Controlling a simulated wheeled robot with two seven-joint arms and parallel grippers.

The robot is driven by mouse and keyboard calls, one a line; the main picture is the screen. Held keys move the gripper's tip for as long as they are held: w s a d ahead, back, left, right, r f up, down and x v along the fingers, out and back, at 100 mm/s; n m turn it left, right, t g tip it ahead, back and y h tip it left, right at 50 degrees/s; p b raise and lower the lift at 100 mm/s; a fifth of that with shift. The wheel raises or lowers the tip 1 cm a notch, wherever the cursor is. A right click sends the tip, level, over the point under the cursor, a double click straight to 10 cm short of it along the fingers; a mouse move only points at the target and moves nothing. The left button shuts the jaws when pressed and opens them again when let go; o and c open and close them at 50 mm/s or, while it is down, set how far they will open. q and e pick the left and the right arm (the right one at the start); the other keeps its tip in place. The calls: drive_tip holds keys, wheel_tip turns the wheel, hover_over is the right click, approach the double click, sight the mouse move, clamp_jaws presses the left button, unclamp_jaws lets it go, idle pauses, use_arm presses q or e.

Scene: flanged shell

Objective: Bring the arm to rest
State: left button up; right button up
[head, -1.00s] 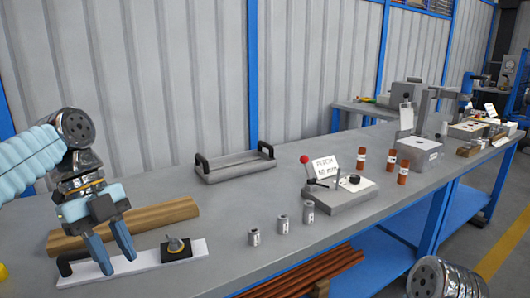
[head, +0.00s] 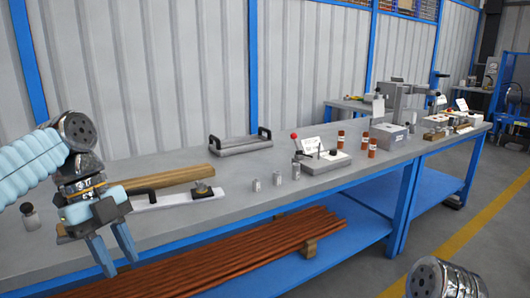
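My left gripper (head: 112,262) shows at the lower left in the head view, its two blue fingers pointing down and spread apart with nothing between them. It hangs in front of the bench's front edge, and the bench shows behind it. My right arm (head: 445,279) shows only as a metal joint at the bottom right; its gripper is out of frame.
The grey bench (head: 240,212) holds a white strip with a black handle (head: 170,200), a wooden beam (head: 170,178), a grey tray (head: 240,148), small metal cylinders (head: 256,186) and a fixture with a red knob (head: 320,160). Copper-coloured rods (head: 230,255) lie on the lower shelf.

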use_arm(q)
drive_tip(key=w+d+f+n, duration=0.2)
drive_tip(key=w+f, duration=0.2)
drive_tip(key=f, duration=0.3)
drive_tip(key=w+d+f+n, duration=0.2)
drive_tip(key=w+f+n, duration=0.15)
drive_tip(key=f, duration=0.25)
drive_tip(key=w+d+f+n+t, duration=0.1)
drive_tip(key=d+f+n, duration=0.15)
drive_tip(key=f, duration=0.85)
drive_tip(key=d+f+n, duration=0.2)
drive_tip(key=f+n, duration=0.2)
drive_tip(key=f, duration=0.7)
drive_tip(key=s+d+f+n+t, duration=0.1)
drive_tip(key=s+d+f+n, duration=0.1)
drive_tip(key=s+f+n, duration=0.4)
drive_tip(key=s+d+f+n, duration=0.3)
drive_tip(key=s+f+n, duration=0.4)
drive_tip(key=f, duration=0.6)
drive_tip(key=s, duration=0.2)
drive_tip(key=shift+s+d+n+t, duration=0.3)
drive_tip(key=shift+s+t, duration=0.05)
drive_tip(key=shift+t, duration=0.05)
